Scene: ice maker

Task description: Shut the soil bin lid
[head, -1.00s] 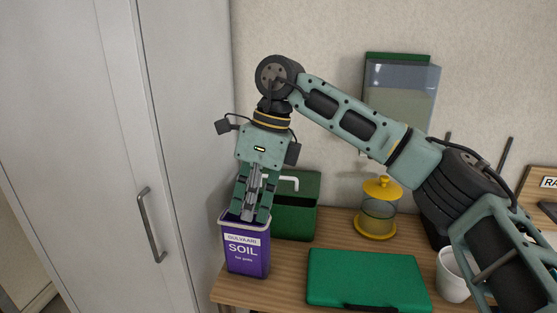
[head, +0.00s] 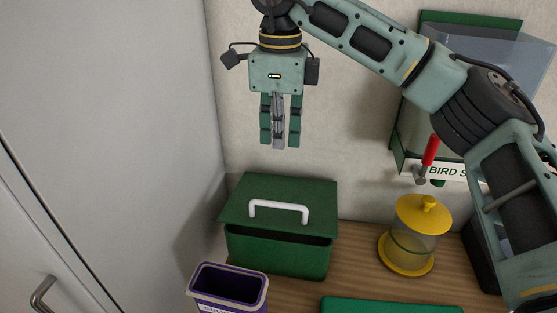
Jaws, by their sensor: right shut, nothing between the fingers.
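A green bin (head: 270,260) stands on the wooden shelf against the wall. Its green lid (head: 243,205) has a white handle (head: 278,205) and slopes down toward the front. A dark gap shows under the lid's front edge, so the lid is not flush. A purple open-topped container (head: 230,305) stands in front of the green bin at the left, cut off by the bottom edge; its inside looks dark. My right gripper (head: 280,146) is shut and empty, pointing down in the air above the green bin, apart from the lid. My left gripper is not in view.
A yellow-lidded clear jar (head: 411,236) stands right of the bin. A green flat case (head: 390,304) lies in front. A tall grey cabinet (head: 100,120) borders the left.

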